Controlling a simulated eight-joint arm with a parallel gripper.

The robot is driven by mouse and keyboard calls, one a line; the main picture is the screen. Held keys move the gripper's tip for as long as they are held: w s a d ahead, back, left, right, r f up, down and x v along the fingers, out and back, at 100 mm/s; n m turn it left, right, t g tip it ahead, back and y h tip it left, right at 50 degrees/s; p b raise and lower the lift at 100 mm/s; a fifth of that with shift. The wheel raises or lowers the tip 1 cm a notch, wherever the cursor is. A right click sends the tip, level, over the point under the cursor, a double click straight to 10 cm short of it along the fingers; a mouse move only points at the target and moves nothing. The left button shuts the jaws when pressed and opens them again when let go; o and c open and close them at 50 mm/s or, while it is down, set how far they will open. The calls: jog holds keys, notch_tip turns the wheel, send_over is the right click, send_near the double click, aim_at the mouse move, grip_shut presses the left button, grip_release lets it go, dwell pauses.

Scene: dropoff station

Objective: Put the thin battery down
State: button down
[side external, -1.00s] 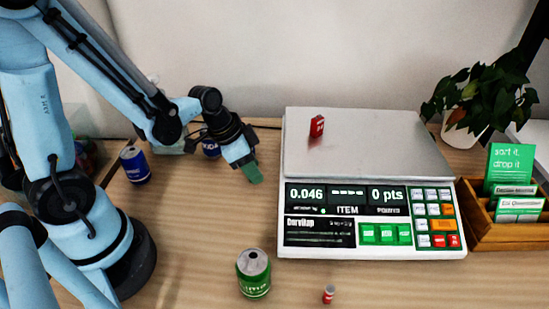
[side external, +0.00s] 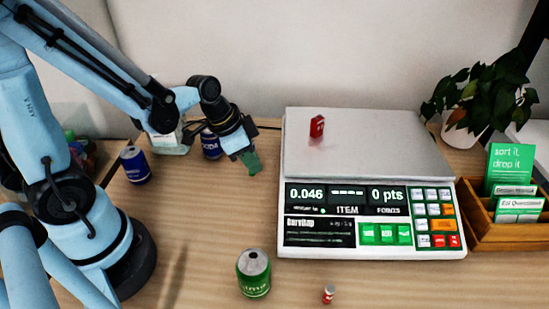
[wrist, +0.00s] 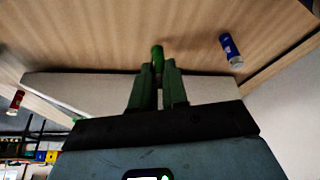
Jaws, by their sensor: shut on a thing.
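My gripper (side external: 252,163) is above the wooden table, left of the scale, and points down. Its green fingers are shut on a thin green cylinder (wrist: 157,58), which shows between the fingertips in the wrist view and looks like the thin battery. In the side view the fingers hide most of it, and I cannot make out its lower end. The gripper is clear of the scale.
A green can (side external: 253,273) and a small red-and-white battery (side external: 329,294) stand in front. Blue cans (side external: 135,165) stand at left. Table between is free.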

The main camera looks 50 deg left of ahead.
jog(key=shift+s+d+r, duration=0.1)
jog(key=shift+d+r, duration=0.1)
jog(key=shift+r, duration=0.45)
jog(key=shift+s+d+r, duration=0.1)
jog(key=shift+d+r, duration=0.05)
jog(key=shift+r, duration=0.45)
jog(key=s+d+r, duration=0.5)
jog(key=d+r, duration=0.1)
jog(key=d, duration=0.3)
jog(key=w+d+r, duration=0.5)
jog(key=w+r, duration=0.3)
jog(key=w, duration=0.2)
jog(key=w+d+r, duration=0.3)
jog(key=w+d, duration=0.2)
jog(key=w, duration=0.5)
send_over(365, 125)
jog(key=s, duration=0.2)
jog(key=f, duration=0.4)
jog(key=a+f, duration=0.1)
jog(key=f, duration=0.1)
jog(key=shift+w+f, duration=0.15)
jog(key=shift+f, duration=2.1)
jog(key=shift+f, duration=0.1)
jog(key=c, duration=1.1)
grip_release()
jog(key=shift+c, duration=0.2)
